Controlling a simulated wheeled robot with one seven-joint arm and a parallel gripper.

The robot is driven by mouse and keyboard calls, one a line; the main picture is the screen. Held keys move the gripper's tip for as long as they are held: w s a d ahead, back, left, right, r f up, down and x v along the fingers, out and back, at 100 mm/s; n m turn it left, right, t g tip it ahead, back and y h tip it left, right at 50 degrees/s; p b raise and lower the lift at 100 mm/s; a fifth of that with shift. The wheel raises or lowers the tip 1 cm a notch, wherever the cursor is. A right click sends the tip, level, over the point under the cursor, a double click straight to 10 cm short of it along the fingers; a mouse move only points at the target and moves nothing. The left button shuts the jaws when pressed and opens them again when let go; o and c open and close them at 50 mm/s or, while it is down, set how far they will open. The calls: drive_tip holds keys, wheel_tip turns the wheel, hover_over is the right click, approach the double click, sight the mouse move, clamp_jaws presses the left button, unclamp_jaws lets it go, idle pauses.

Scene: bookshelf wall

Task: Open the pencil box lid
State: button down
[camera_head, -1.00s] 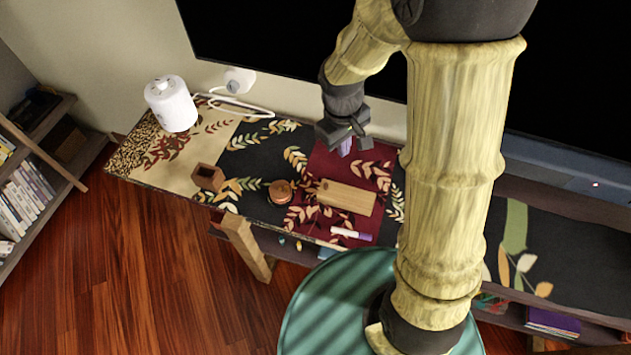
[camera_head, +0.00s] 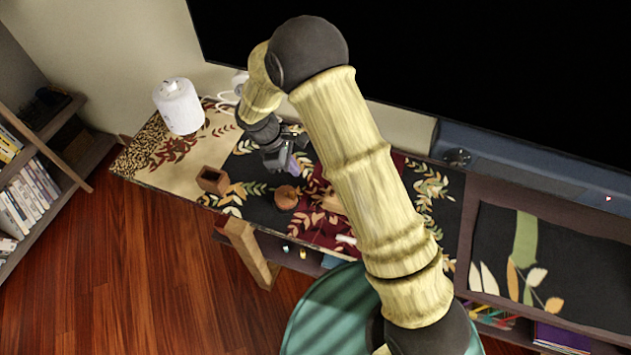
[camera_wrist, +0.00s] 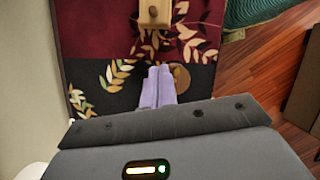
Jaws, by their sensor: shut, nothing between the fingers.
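The pencil box is a pale wooden box (camera_head: 333,204) on the dark red part of the patterned cloth. My arm hides most of it in the head view. In the wrist view one end of the box (camera_wrist: 154,20) shows at the top edge, with a small dark round spot on its top. My gripper (camera_head: 291,166) hangs over the black part of the cloth, to the left of the box and apart from it. Its purple fingers (camera_wrist: 159,70) are together and empty, and point toward the box in the wrist view.
A round brown object (camera_head: 286,197) sits left of the box, partly behind my fingers in the wrist view (camera_wrist: 182,77). A square brown wooden cup (camera_head: 212,180) and a white cylinder (camera_head: 179,106) stand farther left. A white marker (camera_head: 346,240) lies in front. A large black screen (camera_head: 450,70) stands behind.

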sight(327, 194)
drive_tip(key=p+x, duration=0.1)
drive_tip(key=x, duration=0.9)
drive_tip(key=shift+d, duration=0.1)
drive_tip(key=d, duration=0.1)
drive_tip(key=d+p, duration=0.1)
drive_tip(key=shift+s+d+r, duration=0.15)
drive_tip(key=shift+d+r, duration=0.05)
drive_tip(key=shift+d, duration=0.15)
drive_tip(key=shift+d+f, duration=0.15)
drive_tip(key=shift+d, duration=0.4)
